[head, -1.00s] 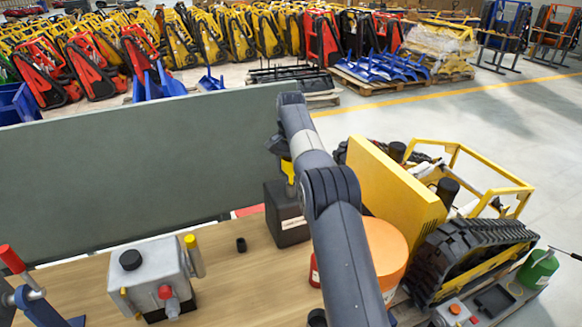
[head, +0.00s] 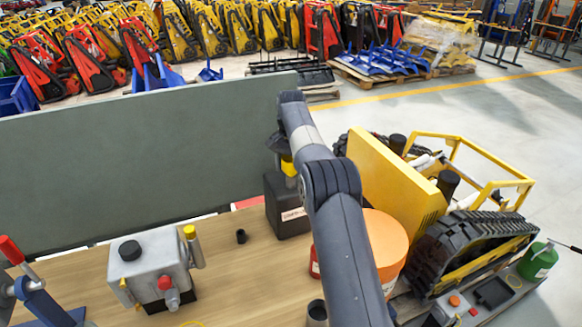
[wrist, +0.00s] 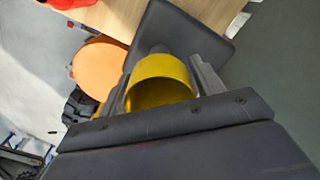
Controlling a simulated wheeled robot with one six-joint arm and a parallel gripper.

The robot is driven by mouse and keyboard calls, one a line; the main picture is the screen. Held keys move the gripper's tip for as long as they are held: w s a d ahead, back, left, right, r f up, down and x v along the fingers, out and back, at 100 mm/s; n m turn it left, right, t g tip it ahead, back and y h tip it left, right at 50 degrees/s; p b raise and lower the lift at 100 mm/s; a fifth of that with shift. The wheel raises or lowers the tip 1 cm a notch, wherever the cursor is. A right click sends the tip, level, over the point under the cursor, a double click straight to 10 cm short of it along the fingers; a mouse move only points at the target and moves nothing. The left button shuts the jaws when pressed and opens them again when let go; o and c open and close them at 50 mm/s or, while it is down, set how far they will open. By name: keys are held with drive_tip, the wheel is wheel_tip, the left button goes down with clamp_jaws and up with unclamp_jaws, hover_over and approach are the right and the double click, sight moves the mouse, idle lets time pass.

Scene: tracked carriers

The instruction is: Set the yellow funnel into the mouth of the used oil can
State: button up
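The yellow funnel (wrist: 162,82) is held between the two fingers of my gripper (wrist: 162,88), wide end toward the wrist camera. In the head view the funnel (head: 288,167) shows just above the top of the dark used oil can (head: 283,212), partly behind my arm. The can stands upright on the bench with a pale label. In the wrist view the can's dark top (wrist: 178,28) and part of its grey neck show beyond the funnel's rim. The funnel hides its own spout and the mouth, so I cannot tell how far the spout is in.
A grey-green panel (head: 130,150) stands behind. An orange round-topped container (head: 388,240) and a yellow tracked carrier (head: 470,255) are right of my arm.

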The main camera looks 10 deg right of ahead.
drive_tip(key=shift+o, duration=1.4)
wheel_tip(320, 180, up, 8)
drive_tip(key=p, duration=0.2)
drive_tip(key=shift+f+p, duration=0.25)
drive_tip(key=shift+p, duration=0.1)
drive_tip(key=shift+f+b, duration=0.95)
drive_tip(key=shift+f, duration=1.6)
